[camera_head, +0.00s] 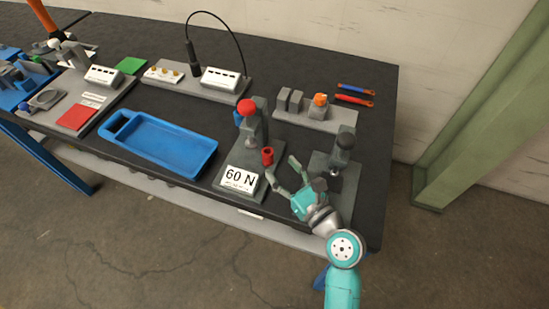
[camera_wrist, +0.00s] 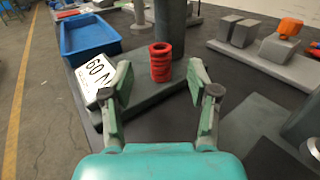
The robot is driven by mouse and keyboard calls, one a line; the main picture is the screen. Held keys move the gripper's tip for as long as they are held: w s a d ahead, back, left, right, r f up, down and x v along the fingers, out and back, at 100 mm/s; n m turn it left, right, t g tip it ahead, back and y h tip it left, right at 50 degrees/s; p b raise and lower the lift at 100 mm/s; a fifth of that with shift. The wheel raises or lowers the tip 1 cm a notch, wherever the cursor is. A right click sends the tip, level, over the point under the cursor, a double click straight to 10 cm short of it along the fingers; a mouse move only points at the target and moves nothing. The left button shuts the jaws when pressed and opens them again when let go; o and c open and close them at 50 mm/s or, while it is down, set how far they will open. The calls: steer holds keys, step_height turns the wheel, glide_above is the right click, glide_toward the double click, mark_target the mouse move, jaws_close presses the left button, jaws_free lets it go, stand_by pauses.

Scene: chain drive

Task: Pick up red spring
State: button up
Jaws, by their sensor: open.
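The red spring (camera_head: 268,156) stands upright on the grey base of the press with the red knob, beside the "60 N" sign. In the wrist view the red spring (camera_wrist: 160,62) is straight ahead, beyond and between my fingertips. My gripper (camera_head: 283,176) is open and empty, just to the right of and nearer than the spring. In the wrist view both fingers of my gripper (camera_wrist: 160,82) are spread apart, with a gap to the spring. The whole visible side of the spring is unobstructed.
The press (camera_head: 250,125) rises behind the spring, and the "60 N" sign (camera_head: 240,179) stands close at its left. A second grey press (camera_head: 343,150) is just right of my gripper. A blue tray (camera_head: 160,143) lies further left.

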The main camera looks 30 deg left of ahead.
steer(key=v, duration=0.6)
steer(key=shift+s+d, duration=0.1)
steer(key=shift+d, duration=0.1)
